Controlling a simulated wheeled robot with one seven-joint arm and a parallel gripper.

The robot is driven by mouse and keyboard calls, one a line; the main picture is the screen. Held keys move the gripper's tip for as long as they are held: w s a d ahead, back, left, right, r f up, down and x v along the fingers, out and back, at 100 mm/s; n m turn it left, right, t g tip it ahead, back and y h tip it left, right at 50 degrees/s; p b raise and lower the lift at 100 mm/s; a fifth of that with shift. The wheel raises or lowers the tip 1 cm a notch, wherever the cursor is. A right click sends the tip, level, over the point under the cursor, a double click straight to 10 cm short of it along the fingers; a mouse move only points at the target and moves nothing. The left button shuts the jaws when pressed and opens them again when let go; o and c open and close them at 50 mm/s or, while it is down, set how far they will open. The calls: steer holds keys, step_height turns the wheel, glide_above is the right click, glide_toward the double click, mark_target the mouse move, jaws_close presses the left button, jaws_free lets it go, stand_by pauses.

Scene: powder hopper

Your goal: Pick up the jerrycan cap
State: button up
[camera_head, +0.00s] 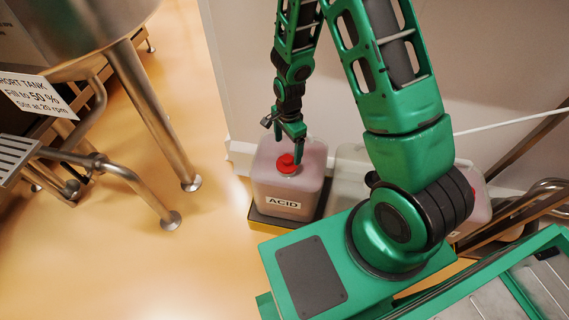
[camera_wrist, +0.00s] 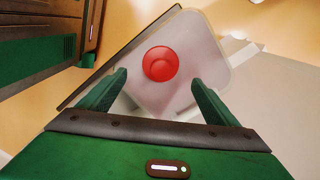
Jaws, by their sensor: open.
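The jerrycan cap is red and round and sits on top of the pinkish jerrycan labelled ACID. In the head view the cap (camera_head: 287,164) is at the middle of the jerrycan (camera_head: 290,190). My gripper (camera_wrist: 160,80) is open and empty, with one finger on each side below the cap. In the head view my gripper (camera_head: 293,148) is right above the cap; any contact cannot be told.
The ACID jerrycan stands on a dark tray with a yellow edge (camera_head: 262,221). A paler jerrycan (camera_head: 347,180) is beside it, partly hidden by my arm. A wall (camera_head: 235,70) is behind. A steel tank with legs (camera_head: 150,110) stands at left, with free floor (camera_head: 195,245) between.

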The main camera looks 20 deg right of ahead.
mark_target(287, 157)
steer(key=shift+w+f, duration=0.15)
steer(key=shift+f, duration=3.85)
steer(key=c, duration=1)
